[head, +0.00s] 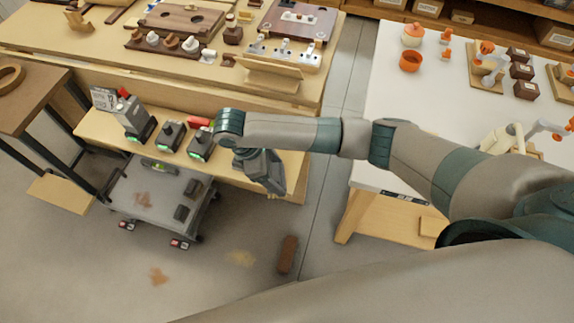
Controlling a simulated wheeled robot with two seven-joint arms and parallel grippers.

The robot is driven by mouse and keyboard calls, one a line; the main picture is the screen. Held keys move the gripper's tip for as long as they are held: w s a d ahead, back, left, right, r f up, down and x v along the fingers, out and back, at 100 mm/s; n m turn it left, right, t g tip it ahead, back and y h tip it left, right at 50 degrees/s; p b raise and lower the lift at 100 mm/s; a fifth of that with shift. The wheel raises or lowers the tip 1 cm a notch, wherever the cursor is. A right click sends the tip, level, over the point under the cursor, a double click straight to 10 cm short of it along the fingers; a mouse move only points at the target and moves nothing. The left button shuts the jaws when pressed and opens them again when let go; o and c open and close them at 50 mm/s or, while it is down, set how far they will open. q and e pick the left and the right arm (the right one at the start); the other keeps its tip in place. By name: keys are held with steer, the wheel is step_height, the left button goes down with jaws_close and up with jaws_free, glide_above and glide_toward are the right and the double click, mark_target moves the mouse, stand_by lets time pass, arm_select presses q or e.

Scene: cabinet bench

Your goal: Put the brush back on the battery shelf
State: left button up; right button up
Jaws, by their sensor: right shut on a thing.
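My right gripper (272,183) hangs below its wrist, over the front right end of the low battery shelf (292,163). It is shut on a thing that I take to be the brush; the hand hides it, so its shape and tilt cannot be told. Several battery chargers or tools with green lights, such as a grey one (170,136), stand on the left part of the shelf. My left gripper is not in view.
A grey wheeled cart (150,190) stands before the shelf. A wooden bench (130,63) rises behind the shelf. A white table (380,85) stands at right, past a floor gap.

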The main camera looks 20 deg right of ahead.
steer(key=w+d+f, duration=0.5)
steer(key=w+f, duration=0.1)
steer(key=w, duration=0.2)
steer(key=shift+d+p, duration=0.3)
steer(key=shift+d, duration=0.05)
steer(key=shift+w, duration=0.1)
steer(key=shift+f+p, duration=0.35)
steer(key=shift+f, duration=1.65)
steer(key=o, duration=0.6)
steer(key=shift+f, duration=0.1)
steer(key=o, duration=0.4)
